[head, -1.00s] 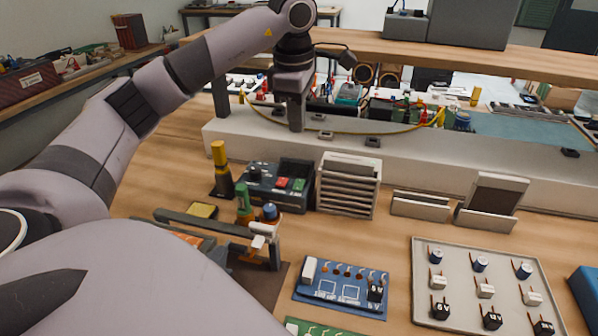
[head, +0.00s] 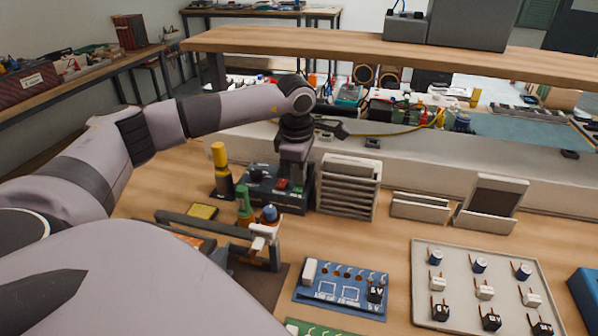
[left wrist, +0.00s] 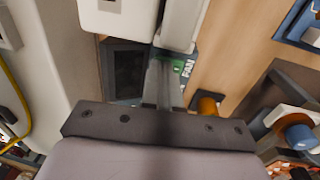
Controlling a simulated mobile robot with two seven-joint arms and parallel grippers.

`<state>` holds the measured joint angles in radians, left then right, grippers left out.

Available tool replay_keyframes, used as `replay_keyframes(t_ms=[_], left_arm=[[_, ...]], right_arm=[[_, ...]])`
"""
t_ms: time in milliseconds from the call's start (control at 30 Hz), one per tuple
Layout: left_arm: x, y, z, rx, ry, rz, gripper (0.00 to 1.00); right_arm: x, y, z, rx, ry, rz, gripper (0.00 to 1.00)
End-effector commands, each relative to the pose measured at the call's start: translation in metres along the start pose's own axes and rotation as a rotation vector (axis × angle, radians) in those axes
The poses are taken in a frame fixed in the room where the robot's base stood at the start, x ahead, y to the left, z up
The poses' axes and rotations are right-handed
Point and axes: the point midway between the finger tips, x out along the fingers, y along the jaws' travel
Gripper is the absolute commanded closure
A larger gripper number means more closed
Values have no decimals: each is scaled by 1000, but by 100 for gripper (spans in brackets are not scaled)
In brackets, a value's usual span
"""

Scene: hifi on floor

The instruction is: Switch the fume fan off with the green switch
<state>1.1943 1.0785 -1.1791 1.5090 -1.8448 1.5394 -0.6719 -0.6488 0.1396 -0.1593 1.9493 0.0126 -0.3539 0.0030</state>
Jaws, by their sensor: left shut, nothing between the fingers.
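The dark teal control box (head: 262,192) stands on the bench in the head view, left of a white louvred unit (head: 347,190). A red switch (head: 282,184) shows on its face. In the left wrist view a green switch (left wrist: 177,68) sits beside the lettering FAN, close to my fingertips. My left gripper (head: 291,186) points down over the box, shut and empty. Its shut fingers also show in the left wrist view (left wrist: 161,68). I cannot tell whether they touch the switch. My right gripper is not in view.
A long grey riser and wooden shelf (head: 400,48) lie behind. A blue circuit board (head: 335,290) and a parts tray (head: 420,262) lie in front, with bare bench between.

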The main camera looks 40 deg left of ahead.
Motion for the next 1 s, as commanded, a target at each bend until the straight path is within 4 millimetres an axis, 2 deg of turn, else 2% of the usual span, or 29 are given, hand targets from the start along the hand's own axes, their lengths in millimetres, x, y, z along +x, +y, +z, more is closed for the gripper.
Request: replay_keyframes(t_ms=[667, 1000], left_arm=[[11, 1, 0, 2, 2, -13, 100], [9, -13, 1, 6, 5, -22, 100]], right_arm=[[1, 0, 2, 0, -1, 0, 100], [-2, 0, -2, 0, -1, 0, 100]])
